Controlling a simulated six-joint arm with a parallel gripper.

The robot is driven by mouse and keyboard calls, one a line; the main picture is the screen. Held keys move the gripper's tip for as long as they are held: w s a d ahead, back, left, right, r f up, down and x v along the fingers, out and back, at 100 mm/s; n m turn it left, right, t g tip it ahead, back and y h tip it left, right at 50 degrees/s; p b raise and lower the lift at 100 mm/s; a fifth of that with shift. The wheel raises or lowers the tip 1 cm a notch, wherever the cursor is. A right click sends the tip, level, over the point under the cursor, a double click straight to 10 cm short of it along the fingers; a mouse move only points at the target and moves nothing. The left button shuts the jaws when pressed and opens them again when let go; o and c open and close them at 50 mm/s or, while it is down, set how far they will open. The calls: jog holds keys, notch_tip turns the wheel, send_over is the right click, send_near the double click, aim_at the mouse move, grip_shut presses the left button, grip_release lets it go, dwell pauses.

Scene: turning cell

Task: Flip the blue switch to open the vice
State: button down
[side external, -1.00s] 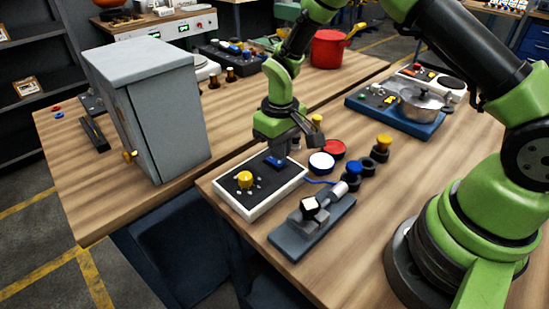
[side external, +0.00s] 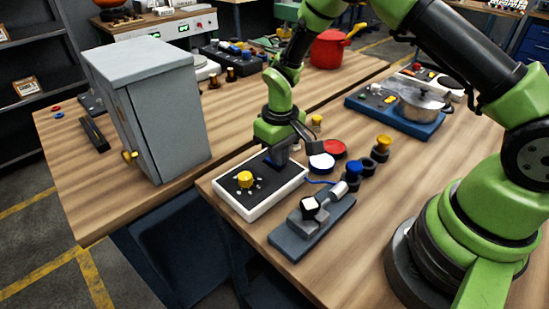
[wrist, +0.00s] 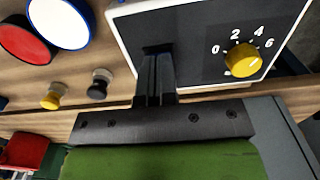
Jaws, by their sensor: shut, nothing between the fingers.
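The control box (side external: 228,197), white with a black top, lies near the table's left edge. It carries a yellow knob (side external: 245,179), which also shows with its number scale in the wrist view (wrist: 243,60). My gripper (side external: 281,160) is shut, with its fingertips down at the far end of the box's black top. In the wrist view my fingers (wrist: 157,65) cover that spot.
White (side external: 321,163) and red (side external: 335,148) round discs and blue and yellow knobbed parts (side external: 383,142) stand right of my gripper. A blue cable runs near the vice. A grey cabinet (side external: 165,120) stands left. A pot (side external: 423,102) is at the back right.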

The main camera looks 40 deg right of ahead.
jog(key=shift+f, duration=0.15)
jog(key=shift+r, duration=3.55)
jog(key=shift+r, duration=0.1)
jog(key=s+r+m+t, duration=0.1)
jog(key=s+r+t, duration=0.15)
jog(key=r, duration=0.75)
jog(key=s+r+m+t+y, duration=0.1)
jog(key=s+r+t, duration=0.1)
jog(key=s+r, duration=0.3)
jog(key=s+r+m+t+y, duration=0.1)
jog(key=s+r, duration=0.4)
jog(key=s, duration=0.8)
jog(key=shift+a+m+t, duration=0.2)
jog(key=shift+m+t, duration=0.3)
jog(key=shift+t, duration=0.35)
jog(key=shift+w+r, duration=0.1)
jog(key=shift+r, duration=0.05)
